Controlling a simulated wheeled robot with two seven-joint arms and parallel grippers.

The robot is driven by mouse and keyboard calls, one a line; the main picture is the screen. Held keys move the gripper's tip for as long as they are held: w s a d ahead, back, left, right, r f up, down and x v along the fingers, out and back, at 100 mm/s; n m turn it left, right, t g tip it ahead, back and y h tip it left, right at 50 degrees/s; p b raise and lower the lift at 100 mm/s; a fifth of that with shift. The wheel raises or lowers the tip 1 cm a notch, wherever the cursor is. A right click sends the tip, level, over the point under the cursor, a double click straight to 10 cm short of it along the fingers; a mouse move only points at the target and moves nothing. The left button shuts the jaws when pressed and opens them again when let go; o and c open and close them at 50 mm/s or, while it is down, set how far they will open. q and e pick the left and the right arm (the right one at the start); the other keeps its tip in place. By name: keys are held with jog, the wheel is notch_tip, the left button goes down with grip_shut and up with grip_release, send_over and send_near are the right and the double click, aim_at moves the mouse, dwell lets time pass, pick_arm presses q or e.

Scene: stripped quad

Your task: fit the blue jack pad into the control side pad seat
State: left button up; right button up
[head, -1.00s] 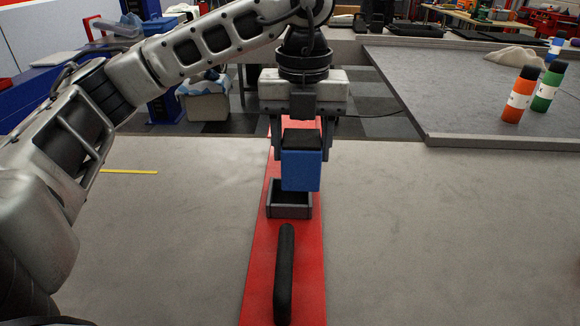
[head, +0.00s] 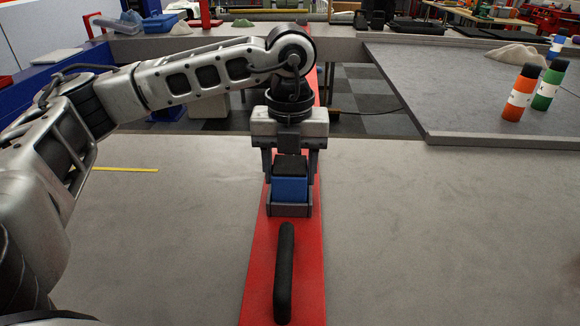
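The blue jack pad (head: 290,189) is a blue block with a black top. It sits low inside the grey square pad seat (head: 289,211), whose front wall covers the pad's lower edge. The seat is fixed on the red strip (head: 262,270). My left gripper (head: 290,180) points down over the seat with one finger at each side of the pad. It appears shut on the pad; the contact is partly hidden. My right gripper is not in view.
A black bar-shaped handle (head: 285,270) lies on the red strip in front of the seat. Orange (head: 518,95) and green (head: 546,88) bottles stand on the grey tray (head: 460,138) at right.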

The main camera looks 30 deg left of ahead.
pick_arm(q)
jog(key=o, duration=0.3)
jog(key=shift+o, duration=0.2)
jog(key=shift+r, duration=0.1)
notch_tip(320, 180, up, 12)
jog(key=shift+r+p, duration=0.15)
jog(key=shift+p, duration=0.25)
